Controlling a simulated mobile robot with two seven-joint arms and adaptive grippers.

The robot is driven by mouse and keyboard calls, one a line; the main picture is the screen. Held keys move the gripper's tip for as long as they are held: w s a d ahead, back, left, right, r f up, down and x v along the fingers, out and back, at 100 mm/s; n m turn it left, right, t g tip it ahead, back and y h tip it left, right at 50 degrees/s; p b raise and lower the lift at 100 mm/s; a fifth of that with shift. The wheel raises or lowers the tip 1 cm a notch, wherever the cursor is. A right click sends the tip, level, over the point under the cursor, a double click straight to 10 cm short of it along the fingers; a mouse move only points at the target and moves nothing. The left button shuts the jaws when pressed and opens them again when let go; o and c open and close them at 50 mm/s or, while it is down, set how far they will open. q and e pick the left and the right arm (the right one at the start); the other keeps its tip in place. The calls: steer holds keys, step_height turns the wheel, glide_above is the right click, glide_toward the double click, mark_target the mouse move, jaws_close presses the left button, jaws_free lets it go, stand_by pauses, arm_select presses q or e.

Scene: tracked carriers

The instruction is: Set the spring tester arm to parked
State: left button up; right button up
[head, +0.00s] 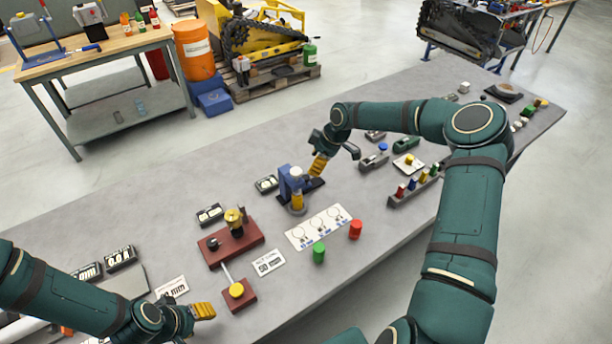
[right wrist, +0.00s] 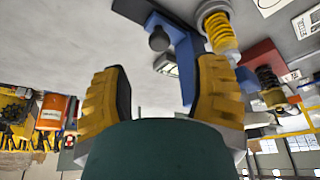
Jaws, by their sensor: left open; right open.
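The spring tester appears to be the blue stand (head: 287,181) with a yellow coil spring (head: 297,201) at mid-table. In the right wrist view, its blue frame (right wrist: 185,65), a dark round knob (right wrist: 159,39) and the yellow spring (right wrist: 220,32) show beyond the fingers. My right gripper (head: 333,158) is open and empty, just right of and behind the stand; I cannot tell whether it touches. In the right wrist view its yellow fingers (right wrist: 160,88) are spread apart. My left gripper (head: 203,311) is near the front left of the table; its fingers partly overlap.
A red base (head: 248,252) with a brass part stands left of the tester, near a rod with a yellow knob (head: 236,290). A white card (head: 318,228), a green cylinder (head: 319,253) and a red cylinder (head: 355,230) are in front. A block rack (head: 400,198) is at right.

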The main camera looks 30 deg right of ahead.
mark_target(306, 177)
steer(key=x, duration=0.8)
steer(key=shift+r, duration=0.1)
jaws_close()
